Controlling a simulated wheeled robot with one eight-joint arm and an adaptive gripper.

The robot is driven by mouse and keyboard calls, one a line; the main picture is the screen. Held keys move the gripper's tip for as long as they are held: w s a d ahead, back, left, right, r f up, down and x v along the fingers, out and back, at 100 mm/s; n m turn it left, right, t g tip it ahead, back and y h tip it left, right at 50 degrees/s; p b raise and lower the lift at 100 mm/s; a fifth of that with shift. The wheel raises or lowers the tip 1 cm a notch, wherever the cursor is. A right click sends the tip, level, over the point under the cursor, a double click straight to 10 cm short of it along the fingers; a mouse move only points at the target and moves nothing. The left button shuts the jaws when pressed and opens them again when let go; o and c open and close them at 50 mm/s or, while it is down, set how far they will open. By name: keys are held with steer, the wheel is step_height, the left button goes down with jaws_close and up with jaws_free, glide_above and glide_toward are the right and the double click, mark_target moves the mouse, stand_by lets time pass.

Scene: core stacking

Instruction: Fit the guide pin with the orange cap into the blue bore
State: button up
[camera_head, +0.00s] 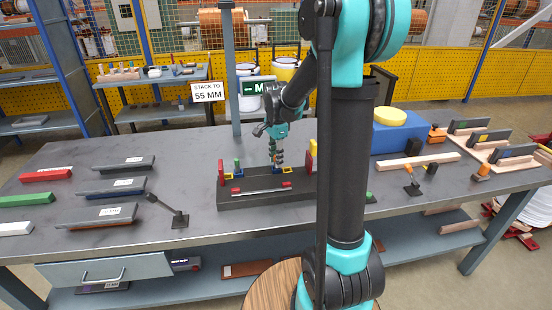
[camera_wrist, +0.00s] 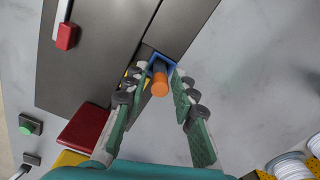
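The guide pin with the orange cap (camera_wrist: 160,88) shows in the wrist view between my fingers, cap toward the camera. Its dark shaft runs down to a blue square frame (camera_wrist: 172,64) around the bore; the lower end is hidden, so I cannot tell how deep it sits. My gripper (camera_wrist: 164,74) has a finger on each side of the pin, with a visible gap on the right side. It looks open around the pin. In the head view my gripper (camera_head: 278,162) is low over the right part of the dark fixture (camera_head: 232,203), close to the blue socket (camera_head: 287,170).
A green-topped pin (camera_head: 237,165) stands at the fixture's left, near a red-ended bar (camera_head: 262,191). Red and yellow blocks (camera_head: 312,155) stand just right of my gripper. Dark plates (camera_head: 122,188) lie at left.

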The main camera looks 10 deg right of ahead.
steer(key=shift+o, duration=0.3)
step_height(320, 180, up, 12)
steer(key=shift+r, duration=0.15)
stand_by(0.4)
